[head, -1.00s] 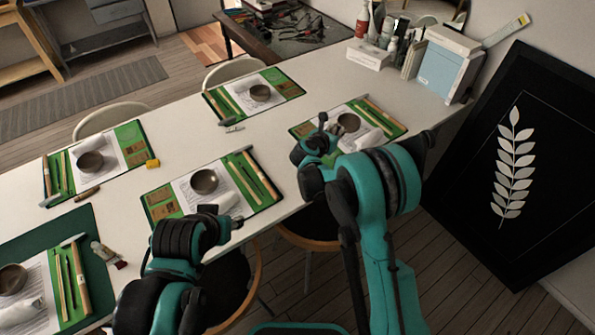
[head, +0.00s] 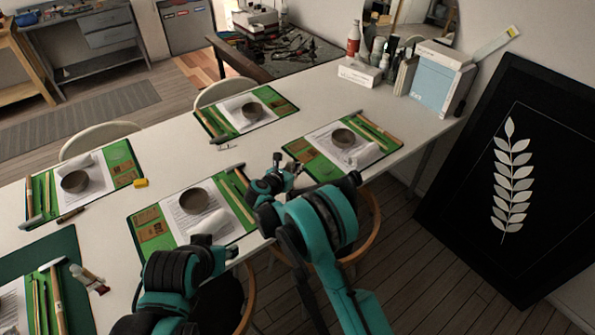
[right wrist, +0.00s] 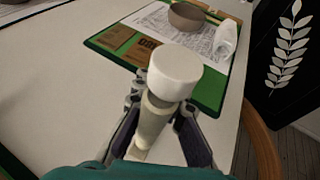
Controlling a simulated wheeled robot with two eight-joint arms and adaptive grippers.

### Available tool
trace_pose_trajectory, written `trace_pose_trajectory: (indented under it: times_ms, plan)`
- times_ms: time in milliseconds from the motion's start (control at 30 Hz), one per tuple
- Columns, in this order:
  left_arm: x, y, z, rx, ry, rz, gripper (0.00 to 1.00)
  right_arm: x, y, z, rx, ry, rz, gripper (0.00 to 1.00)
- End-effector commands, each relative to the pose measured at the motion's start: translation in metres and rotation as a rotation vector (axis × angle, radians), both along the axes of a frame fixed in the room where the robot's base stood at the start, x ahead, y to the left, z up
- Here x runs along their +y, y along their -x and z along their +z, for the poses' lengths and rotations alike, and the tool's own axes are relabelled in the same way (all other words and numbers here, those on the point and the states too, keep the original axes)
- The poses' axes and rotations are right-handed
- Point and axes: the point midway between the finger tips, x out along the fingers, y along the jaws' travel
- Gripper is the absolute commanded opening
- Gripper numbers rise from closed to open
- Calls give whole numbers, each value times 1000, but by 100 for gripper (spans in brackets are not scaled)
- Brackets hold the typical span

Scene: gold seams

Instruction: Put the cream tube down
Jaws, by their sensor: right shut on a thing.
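The cream tube (right wrist: 151,125), with a wide white cap (right wrist: 175,72), is between the fingers of my right gripper (right wrist: 163,115) in the right wrist view. The gripper is shut on its pale body, and the cap points away from the wrist. In the head view my right gripper (head: 278,172) is over the white table (head: 160,165), near its front edge, between two green mats. I cannot tell how far the tube is from the table surface. My left gripper (head: 228,255) is low at the front edge; its fingers are too hidden to judge.
The near mat (head: 150,232) holds a bowl (head: 194,200), paper and tools; the right mat (head: 325,172) holds another bowl (head: 342,138). A small tube (head: 88,278) lies at left. A black framed panel (head: 510,180) leans at right. Bare white table lies between the mats.

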Motion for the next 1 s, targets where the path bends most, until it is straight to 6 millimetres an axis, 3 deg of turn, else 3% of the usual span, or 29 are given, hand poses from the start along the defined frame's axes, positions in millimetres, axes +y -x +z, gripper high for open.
trace_pose_trajectory:
  times_ms: [767,800,833,867,1000]
  plan:
    - [0,0,-13,0,0,0,42,0,0,-15,2,-1,-1,0]
    - [0,0,-13,0,0,0,42,0,1,-16,2,-2,0,19]
    - [0,0,-13,0,0,0,42,0,0,-16,2,-2,0,27]
    - [0,0,-13,0,0,0,42,0,0,-15,2,-1,0,32]
    - [0,0,-13,0,0,0,42,0,0,-15,1,-1,0,32]
